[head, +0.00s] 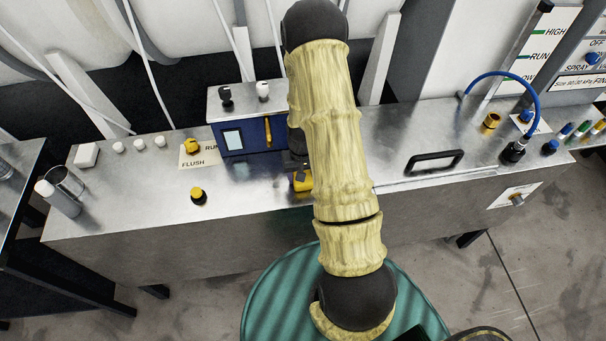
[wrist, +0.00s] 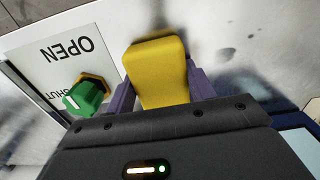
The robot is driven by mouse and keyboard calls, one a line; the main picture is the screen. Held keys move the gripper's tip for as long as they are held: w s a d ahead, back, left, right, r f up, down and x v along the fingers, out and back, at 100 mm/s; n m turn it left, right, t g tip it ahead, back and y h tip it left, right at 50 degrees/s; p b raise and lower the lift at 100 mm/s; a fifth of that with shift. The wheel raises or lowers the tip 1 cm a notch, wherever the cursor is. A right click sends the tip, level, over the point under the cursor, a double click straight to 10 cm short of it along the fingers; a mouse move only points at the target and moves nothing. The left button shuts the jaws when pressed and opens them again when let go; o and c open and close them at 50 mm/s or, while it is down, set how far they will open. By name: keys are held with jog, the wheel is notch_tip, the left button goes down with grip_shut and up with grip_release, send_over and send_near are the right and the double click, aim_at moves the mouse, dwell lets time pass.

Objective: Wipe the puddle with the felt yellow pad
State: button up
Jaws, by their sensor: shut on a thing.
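The yellow pad (head: 303,182) shows beside my forearm, low over the metal bench top near its front edge. In the wrist view the yellow pad (wrist: 160,75) fills the space between the two purple fingers. My gripper (wrist: 160,92) is shut on it; in the head view my gripper (head: 299,172) is mostly hidden behind my arm. The pad's far end is close to the metal surface, with a dark shadow beside it; I cannot tell whether it touches. I cannot surely make out the puddle; the surface shows only grey smudges and reflections.
A green knob (wrist: 83,95) on an OPEN/SHUT plate (wrist: 62,58) is just left of the pad. A blue box (head: 245,137) stands behind my gripper. A yellow-topped button (head: 198,196) is to the left, and a black handle (head: 434,161) to the right.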

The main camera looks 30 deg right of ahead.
jog(key=shift+w+a+f, duration=0.1)
jog(key=shift+w+a, duration=0.15)
jog(key=shift+a, duration=0.25)
jog(key=shift+w+a, duration=0.2)
jog(key=shift+a, duration=1.1)
jog(key=shift+w+a, duration=0.1)
jog(key=shift+a, duration=0.05)
